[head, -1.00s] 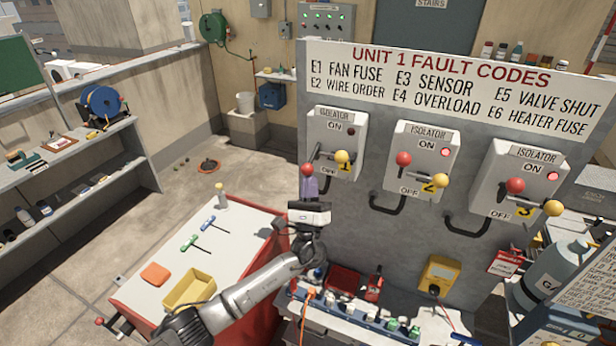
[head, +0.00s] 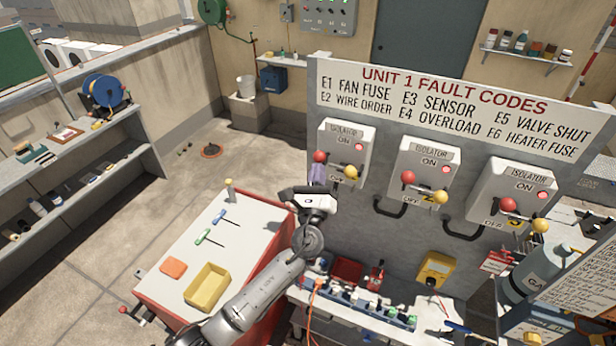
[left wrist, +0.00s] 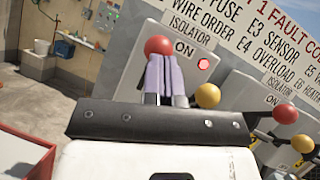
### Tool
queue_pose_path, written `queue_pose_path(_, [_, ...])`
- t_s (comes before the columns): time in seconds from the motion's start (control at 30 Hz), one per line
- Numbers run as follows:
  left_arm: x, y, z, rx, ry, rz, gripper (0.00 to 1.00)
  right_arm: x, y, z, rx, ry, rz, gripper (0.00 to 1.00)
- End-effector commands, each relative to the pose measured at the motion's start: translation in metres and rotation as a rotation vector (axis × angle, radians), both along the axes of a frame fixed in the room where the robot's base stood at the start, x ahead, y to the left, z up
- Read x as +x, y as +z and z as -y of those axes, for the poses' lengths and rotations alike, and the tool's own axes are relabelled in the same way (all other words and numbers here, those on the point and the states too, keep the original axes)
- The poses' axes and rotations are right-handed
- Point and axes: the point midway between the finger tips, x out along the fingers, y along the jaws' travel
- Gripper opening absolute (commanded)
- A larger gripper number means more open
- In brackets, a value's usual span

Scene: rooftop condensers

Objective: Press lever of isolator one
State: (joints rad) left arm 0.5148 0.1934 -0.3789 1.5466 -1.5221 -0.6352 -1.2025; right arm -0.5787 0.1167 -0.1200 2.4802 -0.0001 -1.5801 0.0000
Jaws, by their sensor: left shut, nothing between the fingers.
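Isolator one (head: 343,143) is the leftmost grey box on the panel. Its lever has a red knob (head: 319,157) at the left end and a yellow knob (head: 351,171) at the right, the red one higher. Its red lamp (head: 359,147) is lit. My left gripper (head: 317,168) is shut and empty, its purple fingers pointing up just under the red knob. In the left wrist view the fingertips (left wrist: 165,58) overlap the lower part of the red knob (left wrist: 159,46); contact is hard to tell. The yellow knob (left wrist: 207,95) is right of them.
Isolator two (head: 427,168) and isolator three (head: 512,190) stand to the right, each with a lever and lit lamp. A fault code sign (head: 450,105) is above. A red bench (head: 190,265) with a yellow bin (head: 207,287) is at lower left. A cluttered shelf (head: 385,305) lies below.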

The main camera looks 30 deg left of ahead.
Motion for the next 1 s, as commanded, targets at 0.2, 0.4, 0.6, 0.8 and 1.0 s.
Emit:
queue_pose_path(0.2, [0.0023,0.0091,0.0010,0.000,-0.001,0.000,0.00,-0.0002,0.0016,-0.0007,0.002,-0.001,-0.001,0.43])
queue_pose_path(0.4, [0.0034,0.0124,0.0011,0.000,-0.001,0.000,0.00,-0.0005,0.0019,-0.0007,0.002,-0.001,-0.001,0.43])
queue_pose_path(0.6, [0.0037,0.0131,0.0011,0.000,-0.001,0.000,0.00,-0.0007,0.0019,0.0003,-0.002,0.001,-0.002,0.43])
queue_pose_path(0.8, [0.0037,0.0132,0.0008,0.000,-0.001,0.000,0.00,-0.0009,0.0017,0.0022,-0.008,0.006,-0.002,0.43])
queue_pose_path(1.0, [0.0018,0.0091,0.0024,0.000,-0.002,0.000,0.00,-0.0010,-0.0010,0.0024,-0.009,0.006,-0.003,0.43])
